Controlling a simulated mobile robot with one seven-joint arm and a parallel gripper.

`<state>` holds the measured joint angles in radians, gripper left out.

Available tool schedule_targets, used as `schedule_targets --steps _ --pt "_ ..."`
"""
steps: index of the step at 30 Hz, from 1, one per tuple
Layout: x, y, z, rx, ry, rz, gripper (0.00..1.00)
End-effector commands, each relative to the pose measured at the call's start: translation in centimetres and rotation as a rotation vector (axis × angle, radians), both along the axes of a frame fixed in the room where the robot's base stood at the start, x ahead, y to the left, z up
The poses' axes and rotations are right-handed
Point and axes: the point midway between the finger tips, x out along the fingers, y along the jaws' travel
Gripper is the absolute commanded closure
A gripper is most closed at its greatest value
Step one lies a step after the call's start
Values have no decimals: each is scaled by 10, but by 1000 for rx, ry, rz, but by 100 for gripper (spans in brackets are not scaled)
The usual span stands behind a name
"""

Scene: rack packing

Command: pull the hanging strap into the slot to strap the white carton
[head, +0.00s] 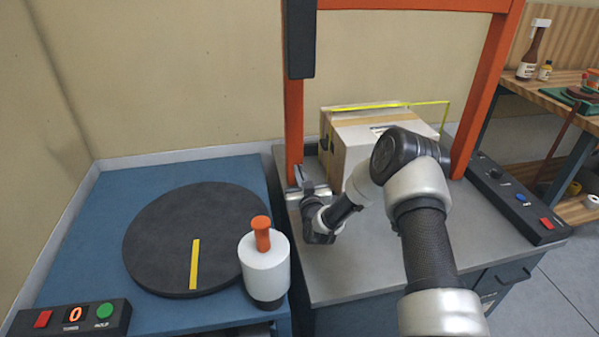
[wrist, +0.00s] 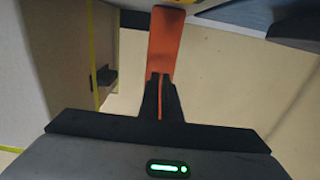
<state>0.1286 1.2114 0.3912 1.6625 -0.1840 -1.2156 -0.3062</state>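The carton (head: 365,145), whitish with a tan left face, sits on the grey strapping table under the orange arch (head: 293,120). A yellow strap (head: 372,106) runs over the carton's top and down at its right; in the wrist view a yellow strap (wrist: 92,50) runs vertically at left. My gripper (head: 300,182) is low by the arch's left post, left of the carton. In the wrist view its black fingers (wrist: 161,85) are close together, with a thin orange sliver between them and the orange post behind. No strap shows between them. The slot cannot be made out.
A control strip (head: 515,200) with buttons lies along the table's right edge. At left, a blue table (head: 75,240) bears a dark turntable (head: 175,235) and a white cylinder with an orange knob (head: 264,265). The grey tabletop (head: 355,265) is clear in front.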

Motion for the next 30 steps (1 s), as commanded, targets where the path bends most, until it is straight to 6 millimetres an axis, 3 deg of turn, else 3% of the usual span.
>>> schedule_targets --steps 1,3,16,20,30 --pt "0 0 -1 0 1 -1 90" --pt "0 0 0 0 1 -1 78" --pt "-9 -2 1 0 2 0 77" --pt "-32 -6 2 -1 4 1 77" --pt "-114 -23 1 -1 6 0 77"
